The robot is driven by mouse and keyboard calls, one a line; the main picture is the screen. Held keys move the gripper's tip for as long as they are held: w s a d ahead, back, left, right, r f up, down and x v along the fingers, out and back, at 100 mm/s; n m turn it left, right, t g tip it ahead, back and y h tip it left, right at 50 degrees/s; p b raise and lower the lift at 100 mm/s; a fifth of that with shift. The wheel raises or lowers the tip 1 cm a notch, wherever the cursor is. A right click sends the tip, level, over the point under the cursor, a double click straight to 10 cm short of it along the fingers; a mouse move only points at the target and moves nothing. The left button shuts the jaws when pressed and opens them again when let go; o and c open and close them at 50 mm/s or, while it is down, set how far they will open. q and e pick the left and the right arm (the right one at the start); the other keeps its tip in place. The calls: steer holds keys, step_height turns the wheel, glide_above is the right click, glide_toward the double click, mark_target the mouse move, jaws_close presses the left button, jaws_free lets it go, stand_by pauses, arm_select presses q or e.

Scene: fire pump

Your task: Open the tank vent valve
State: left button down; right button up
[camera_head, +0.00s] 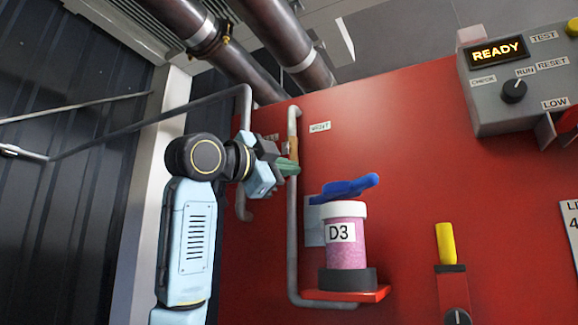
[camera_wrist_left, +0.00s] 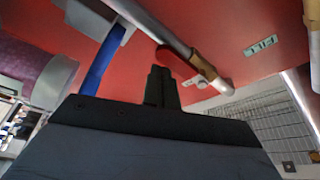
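The vent valve is a brass body (camera_head: 293,146) on the grey vertical pipe of the red panel, left of a small white label (camera_head: 320,127). In the left wrist view the brass body (camera_wrist_left: 209,70) has a red handle (camera_wrist_left: 174,62) beside it. My left gripper (camera_head: 290,165) is at the pipe, just below the valve in the head view. Its dark fingers (camera_wrist_left: 160,84) look shut together, with tips close to the red handle. I cannot tell whether they touch it. The handle is not clearly visible in the head view. My right gripper is not in view.
A pink jar marked D3 (camera_head: 346,255) stands on a red shelf (camera_head: 375,292) right of the pipe, with a blue handle (camera_head: 345,188) above. A FILL label (camera_wrist_left: 262,47) and second brass valve (camera_wrist_left: 312,14) are nearby. A grey control box (camera_head: 510,85) reads READY.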

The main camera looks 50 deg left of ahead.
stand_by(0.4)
arm_select(q)
steer(key=s+d+b, duration=0.2)
steer(key=s+d, duration=0.1)
steer(key=s, duration=0.5)
steer(key=shift+s+d, duration=0.35)
steer(key=shift+s, duration=0.05)
steer(key=shift+a, duration=0.1)
